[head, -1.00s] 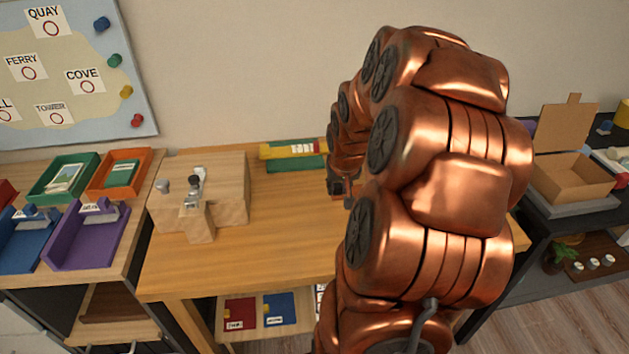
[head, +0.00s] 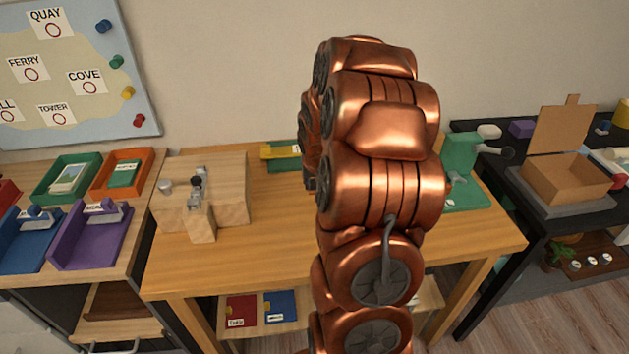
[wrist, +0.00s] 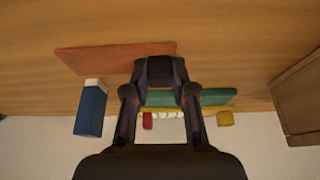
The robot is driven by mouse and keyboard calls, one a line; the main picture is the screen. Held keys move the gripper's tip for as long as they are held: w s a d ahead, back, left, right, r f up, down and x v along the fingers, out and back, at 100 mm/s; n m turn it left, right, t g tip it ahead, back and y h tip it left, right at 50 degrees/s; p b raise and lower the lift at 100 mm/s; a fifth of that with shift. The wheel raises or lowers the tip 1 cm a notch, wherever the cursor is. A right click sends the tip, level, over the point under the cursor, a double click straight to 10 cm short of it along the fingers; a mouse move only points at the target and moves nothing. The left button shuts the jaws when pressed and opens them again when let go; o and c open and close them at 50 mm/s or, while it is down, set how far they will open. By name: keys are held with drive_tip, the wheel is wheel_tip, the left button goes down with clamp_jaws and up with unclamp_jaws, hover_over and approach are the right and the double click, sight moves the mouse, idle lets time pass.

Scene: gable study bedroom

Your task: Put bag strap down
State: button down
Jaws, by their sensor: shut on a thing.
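In the wrist view, my gripper (wrist: 160,82) has its dark fingers drawn in on a small dark thing (wrist: 160,69). It is too dark to make out well, but it fits the bag strap. It appears over the wooden table, near a flat reddish-brown piece (wrist: 100,58); I cannot tell whether it touches anything. No other strap or bag can be made out.
The wooden table (head: 270,240) is bare at front and centre. A wooden block fixture (head: 230,185) stands left, a green stand (head: 458,160) right. Behind the gripper are a green and yellow piece (head: 282,152) and a blue box (wrist: 90,112).

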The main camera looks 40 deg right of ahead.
drive_tip(key=shift+f, duration=0.2)
drive_tip(key=c, duration=1)
unclamp_jaws()
drive_tip(key=shift+o, duration=0.2)
